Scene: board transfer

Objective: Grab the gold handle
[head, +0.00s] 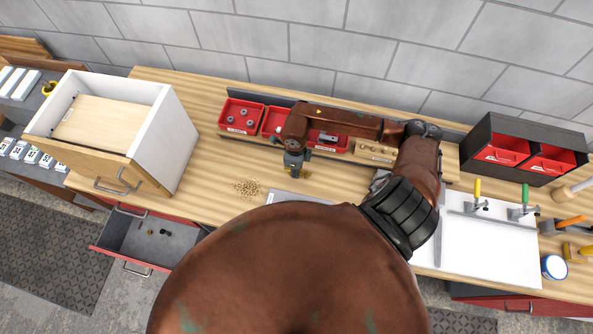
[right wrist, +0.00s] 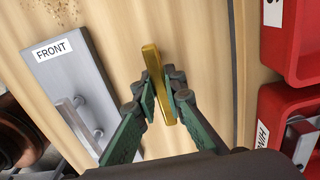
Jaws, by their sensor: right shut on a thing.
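The gold handle (right wrist: 152,62) is a slim gold bar in the right wrist view, over the wooden bench top. My right gripper (right wrist: 159,97) has its two green fingers on either side of the bar and is shut on its near part. The far end of the bar sticks out past the fingertips. In the head view my right gripper (head: 294,172) is low over the bench, in front of the red bins, and the handle is too small there to make out clearly. My left gripper is not in view.
A grey plate marked FRONT (right wrist: 72,75), with a bar handle, lies left of the gripper. Red bins (head: 240,115) line the back. A white cabinet (head: 172,130) stands at left, a dark rack (head: 491,128) at right. Wood pellets (head: 247,187) lie on the bench.

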